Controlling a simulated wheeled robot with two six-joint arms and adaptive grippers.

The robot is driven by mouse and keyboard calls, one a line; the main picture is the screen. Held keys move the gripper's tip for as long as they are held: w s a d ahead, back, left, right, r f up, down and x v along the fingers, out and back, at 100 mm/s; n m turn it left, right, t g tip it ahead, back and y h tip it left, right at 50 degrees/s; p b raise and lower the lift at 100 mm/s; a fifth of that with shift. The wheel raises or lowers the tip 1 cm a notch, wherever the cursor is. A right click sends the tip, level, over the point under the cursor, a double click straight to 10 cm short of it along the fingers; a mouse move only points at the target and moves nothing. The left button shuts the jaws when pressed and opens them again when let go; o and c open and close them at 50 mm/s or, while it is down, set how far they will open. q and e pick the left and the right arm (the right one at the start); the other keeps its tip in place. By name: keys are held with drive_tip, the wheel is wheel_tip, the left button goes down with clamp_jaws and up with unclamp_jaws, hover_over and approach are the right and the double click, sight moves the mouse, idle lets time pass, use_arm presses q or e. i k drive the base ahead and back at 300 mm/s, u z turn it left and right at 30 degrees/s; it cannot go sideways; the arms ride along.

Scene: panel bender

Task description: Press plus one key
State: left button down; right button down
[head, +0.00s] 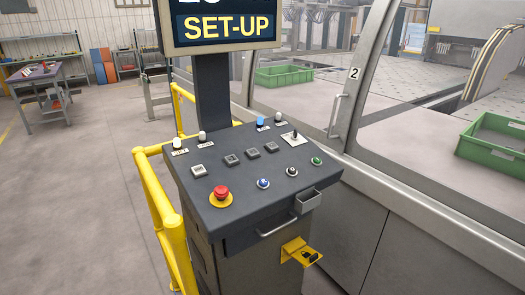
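The control console (240,213) stands in the middle of the head view with a dark sloping top. In front are a red mushroom button (221,193) on a yellow ring, a blue button (263,183), a dark button (291,172) and a green button (317,161). Neither gripper is in view.
A screen (222,27) reading "SET-UP" stands on a post behind the console. Yellow rails (163,205) run along its left side. A glazed machine door (352,100) marked 2 is at the right. A yellow bracket (300,252) juts from the front.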

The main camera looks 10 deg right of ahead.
sight(252, 153)
drive_tip(key=k, duration=0.2)
drive_tip(key=z, duration=0.6)
drive_tip(key=i, duration=0.6)
drive_tip(key=u, duration=1.4)
